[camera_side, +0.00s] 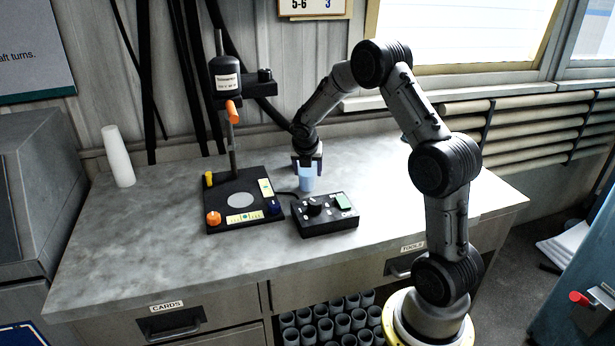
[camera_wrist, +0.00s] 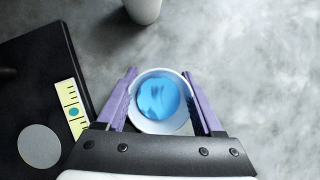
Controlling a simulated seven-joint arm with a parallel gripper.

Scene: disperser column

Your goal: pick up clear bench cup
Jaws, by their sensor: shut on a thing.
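My gripper (camera_side: 306,163) reaches down around the cup's upper part. In the wrist view its purple fingers (camera_wrist: 160,100) are on the left and right of the cup, shut on it. I cannot tell whether the cup's bottom touches the bench.
The disperser base (camera_side: 216,216) with its column is left of the cup. The control box (camera_side: 325,214) is just in front. A white cylinder (camera_side: 118,156) stands at the far left; a white cup-like thing (camera_wrist: 144,8) tops the wrist view. The bench (camera_side: 130,230) is clear at front left.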

